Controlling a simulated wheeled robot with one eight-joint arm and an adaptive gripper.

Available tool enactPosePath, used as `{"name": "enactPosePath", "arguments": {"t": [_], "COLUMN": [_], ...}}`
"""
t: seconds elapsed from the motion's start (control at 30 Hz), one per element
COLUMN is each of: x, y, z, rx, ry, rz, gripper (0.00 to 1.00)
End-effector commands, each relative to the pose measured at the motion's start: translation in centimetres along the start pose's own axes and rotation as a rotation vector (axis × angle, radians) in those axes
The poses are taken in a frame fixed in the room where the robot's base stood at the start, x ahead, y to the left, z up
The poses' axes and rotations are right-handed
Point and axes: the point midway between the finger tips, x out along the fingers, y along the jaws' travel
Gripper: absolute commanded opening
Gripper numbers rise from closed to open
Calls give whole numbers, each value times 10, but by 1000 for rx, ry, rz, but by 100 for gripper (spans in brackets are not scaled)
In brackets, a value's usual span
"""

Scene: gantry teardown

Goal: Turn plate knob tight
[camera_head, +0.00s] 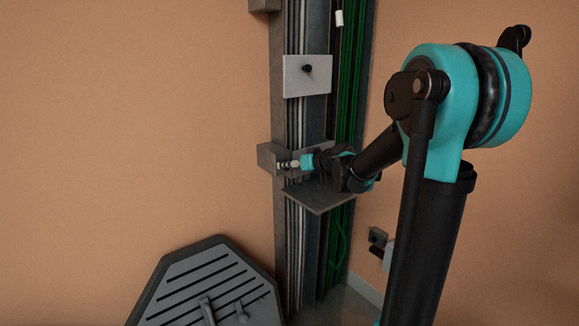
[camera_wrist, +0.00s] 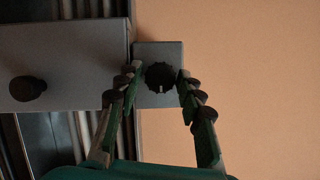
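In the wrist view a dark ribbed knob (camera_wrist: 160,77) with a small pale mark at its lower edge sits on a small grey block (camera_wrist: 160,49). My gripper (camera_wrist: 159,75) is open, with one fingertip on each side of this knob. Narrow gaps seem to show, but contact is hard to judge. A larger light grey plate (camera_wrist: 75,50) with a smooth black knob (camera_wrist: 27,88) is to the left. The ribbed knob is not distinguishable there.
The upright column (camera_head: 292,235) has rails and green cable chain (camera_head: 352,60) along its right side. A dark shelf (camera_head: 320,199) juts out just below my gripper. A slotted grey panel (camera_head: 215,285) stands at lower left. The wall left of the column is bare.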

Motion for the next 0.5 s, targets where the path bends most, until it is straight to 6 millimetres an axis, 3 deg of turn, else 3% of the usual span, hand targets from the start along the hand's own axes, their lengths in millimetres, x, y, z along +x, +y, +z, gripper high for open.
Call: {"name": "enactPosePath", "arguments": {"t": [0.13, 0.4, 0.5], "x": [0, 0, 0], "y": [0, 0, 0], "z": [0, 0, 0], "rx": [0, 0, 1], "ry": [0, 0, 0], "rz": [0, 0, 0], "gripper": [36, 3, 0]}}
